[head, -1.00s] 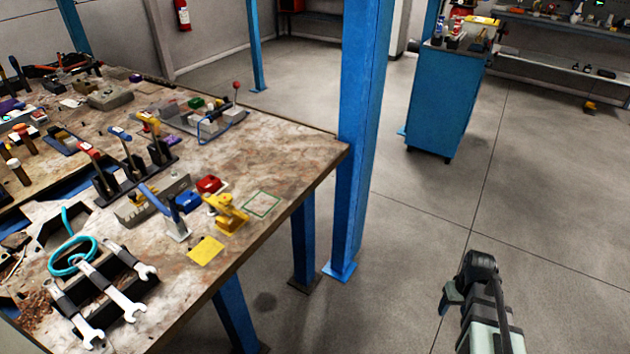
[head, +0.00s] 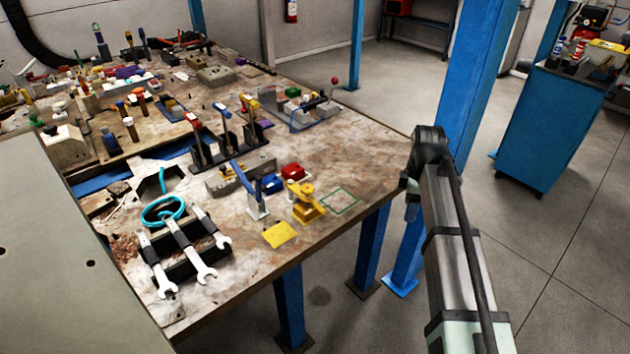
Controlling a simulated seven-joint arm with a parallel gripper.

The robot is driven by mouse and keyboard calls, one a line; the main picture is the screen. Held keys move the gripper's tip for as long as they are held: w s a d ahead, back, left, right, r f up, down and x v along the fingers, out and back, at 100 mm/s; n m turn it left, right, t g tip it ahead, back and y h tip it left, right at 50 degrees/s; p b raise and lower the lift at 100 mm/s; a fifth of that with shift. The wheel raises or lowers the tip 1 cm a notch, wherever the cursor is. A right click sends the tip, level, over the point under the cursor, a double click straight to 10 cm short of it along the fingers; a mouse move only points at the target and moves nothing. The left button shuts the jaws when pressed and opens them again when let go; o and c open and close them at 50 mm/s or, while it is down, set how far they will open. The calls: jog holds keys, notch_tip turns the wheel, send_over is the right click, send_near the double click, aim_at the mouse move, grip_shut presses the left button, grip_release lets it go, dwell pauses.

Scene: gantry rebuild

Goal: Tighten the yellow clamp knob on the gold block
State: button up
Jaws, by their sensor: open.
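A gold-yellow block (head: 309,211) stands on the workbench near its front right edge. A yellow knob-like part (head: 299,188) sits on top of it. The picture is too small to tell how tight the knob is. My arm (head: 445,225) rises from the bottom right, beyond the bench's right edge, with a dark joint at its top. It is apart from the block and to its right. I cannot make out any gripper fingers; that end of the arm is hidden or out of view.
Beside the block are a yellow card (head: 281,234), a green square outline (head: 339,201), and blue (head: 271,184) and red (head: 293,172) blocks. Wrenches (head: 202,263) lie front left. A blue post (head: 478,85) stands behind my arm. Open floor lies right.

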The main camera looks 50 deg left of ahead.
jog(key=s+a+r+n, duration=0.7)
jog(key=s+a+r, duration=0.35)
jog(key=a, duration=0.25)
jog(key=n, duration=0.5)
send_near(309, 187)
notch_tip(309, 187, down, 8)
jog(key=shift+r, duration=0.1)
jog(key=shift+c, duration=0.4)
jog(key=c, duration=0.8)
jog(key=shift+m, duration=0.3)
jog(key=shift+m, duration=0.4)
